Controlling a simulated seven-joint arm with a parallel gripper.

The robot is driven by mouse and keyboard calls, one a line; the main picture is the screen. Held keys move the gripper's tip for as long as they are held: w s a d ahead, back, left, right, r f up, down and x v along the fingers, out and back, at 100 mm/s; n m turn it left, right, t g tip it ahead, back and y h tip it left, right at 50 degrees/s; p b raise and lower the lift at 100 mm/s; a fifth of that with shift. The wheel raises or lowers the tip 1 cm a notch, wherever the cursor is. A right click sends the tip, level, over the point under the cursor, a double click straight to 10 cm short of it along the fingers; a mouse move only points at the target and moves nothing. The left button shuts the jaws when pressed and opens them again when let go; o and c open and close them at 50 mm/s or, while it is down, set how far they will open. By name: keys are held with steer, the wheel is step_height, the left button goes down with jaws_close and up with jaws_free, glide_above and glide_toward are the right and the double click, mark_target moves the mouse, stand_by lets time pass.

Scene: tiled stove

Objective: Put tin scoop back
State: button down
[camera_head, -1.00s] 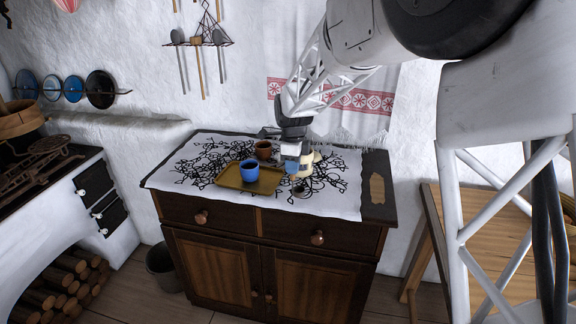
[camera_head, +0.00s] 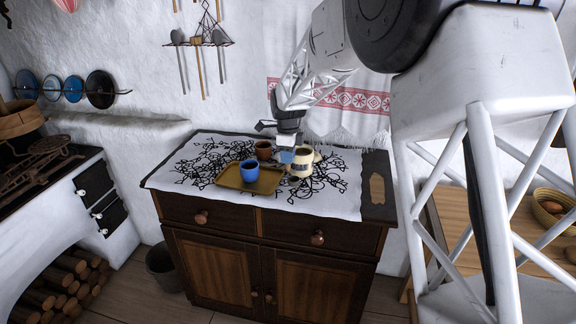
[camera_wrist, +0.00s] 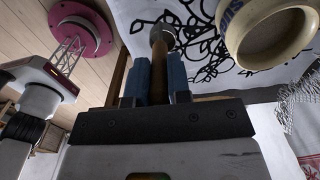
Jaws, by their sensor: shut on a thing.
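My gripper (camera_head: 287,157) is over the cloth-covered cabinet top, beside a cream jar (camera_head: 302,165). In the wrist view its blue fingers (camera_wrist: 160,82) are shut on a brown handle with a grey rounded end, which looks like the tin scoop (camera_wrist: 158,38). The scoop's far end is foreshortened there, and I cannot make the scoop out in the head view. The jar's round open mouth (camera_wrist: 268,28) shows at the upper right of the wrist view, apart from the scoop.
A yellow-brown tray (camera_head: 231,183) with a blue mug (camera_head: 249,171) stands left of the gripper. A brown cup (camera_head: 263,150) is behind it. The cloth (camera_head: 340,205) is clear at the front right. A hanging rack (camera_head: 200,43) with utensils is on the wall.

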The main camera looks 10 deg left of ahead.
mark_target(288, 168)
steer(key=shift+f, duration=1.75)
steer(key=shift+f, duration=0.15)
steer(key=c, duration=1.1)
jaws_free()
step_height(288, 168, up, 12)
steer(key=shift+r, duration=0.15)
steer(key=shift+d, duration=0.1)
